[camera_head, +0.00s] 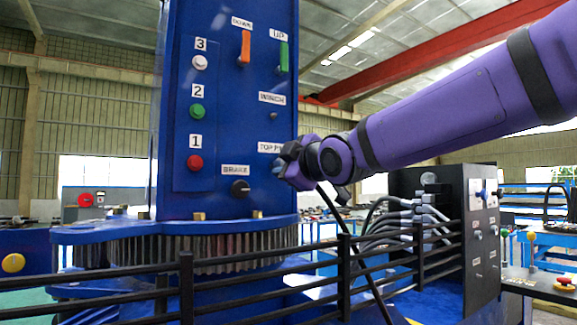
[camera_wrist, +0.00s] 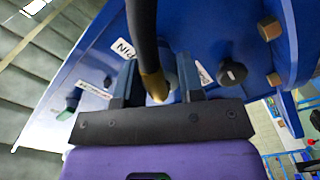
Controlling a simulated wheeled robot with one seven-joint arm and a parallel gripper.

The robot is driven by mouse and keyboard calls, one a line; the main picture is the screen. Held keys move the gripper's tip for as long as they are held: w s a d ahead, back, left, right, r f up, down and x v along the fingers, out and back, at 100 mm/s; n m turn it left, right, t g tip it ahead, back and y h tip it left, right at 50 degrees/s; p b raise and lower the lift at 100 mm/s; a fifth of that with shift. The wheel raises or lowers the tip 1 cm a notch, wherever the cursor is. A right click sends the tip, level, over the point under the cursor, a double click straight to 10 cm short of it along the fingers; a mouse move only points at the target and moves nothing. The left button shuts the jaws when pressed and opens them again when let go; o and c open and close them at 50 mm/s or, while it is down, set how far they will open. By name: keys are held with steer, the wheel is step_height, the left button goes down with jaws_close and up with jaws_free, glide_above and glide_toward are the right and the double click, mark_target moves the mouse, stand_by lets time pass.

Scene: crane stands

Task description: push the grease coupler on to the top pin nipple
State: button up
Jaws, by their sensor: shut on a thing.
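My gripper (camera_head: 285,168) is at the blue column's face, just below and right of the partly covered TOP PIN label (camera_head: 269,147). In the wrist view my gripper (camera_wrist: 158,72) is shut on the grease coupler (camera_wrist: 154,86), a brass-coloured end on a black hose (camera_wrist: 143,30). The hose also hangs below my gripper in the head view (camera_head: 338,205). The top pin nipple is hidden behind my gripper and the hose. I cannot tell whether the coupler touches it. The PIN lettering (camera_wrist: 124,48) shows beside the hose.
The blue column (camera_head: 225,130) carries a black BRAKE knob (camera_head: 240,187), a small WINCH fitting (camera_head: 273,115), coloured buttons and rocker switches. A black railing (camera_head: 190,285) runs across the front. A dark panel (camera_head: 440,230) with several grey-ended hoses stands at right, below my arm.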

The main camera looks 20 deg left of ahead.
steer(key=shift+w+a, duration=0.25)
steer(key=shift+a, duration=0.05)
steer(key=o, duration=1.1)
steer(key=shift+c, duration=0.2)
steer(key=shift+v, duration=2.5)
